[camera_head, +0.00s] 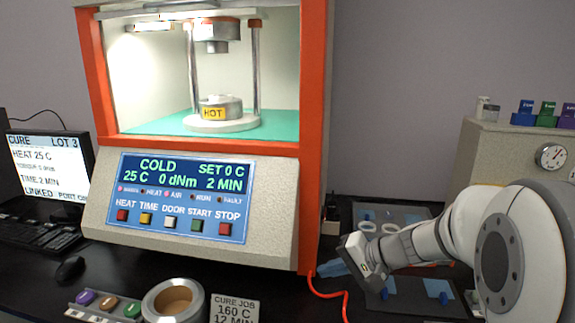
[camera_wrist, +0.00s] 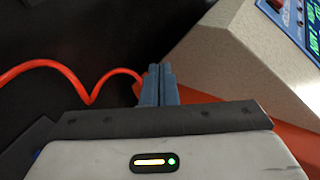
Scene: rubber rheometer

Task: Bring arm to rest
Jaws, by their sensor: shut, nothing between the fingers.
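My gripper (camera_wrist: 161,72) shows in the wrist view with its two blue-grey fingers together and nothing between them. In the head view my gripper (camera_head: 328,269) is low beside the right front corner of the orange-framed rheometer (camera_head: 314,120), at the end of my white arm, which reaches in from the right. The fingertips appear close to a red hose (camera_head: 345,294); I cannot tell whether they touch it. In the wrist view the hose (camera_wrist: 92,92) runs left of the fingers, and the machine's pale housing (camera_wrist: 235,60) is to their right.
The rheometer's display (camera_head: 185,180) reads COLD, 25 C. A monitor (camera_head: 46,168) stands at left. A metal ring-shaped pot (camera_head: 174,300), a row of coloured samples (camera_head: 105,303) and a CURE JOB card (camera_head: 234,309) lie in front. A grey cabinet (camera_head: 490,152) stands behind my arm.

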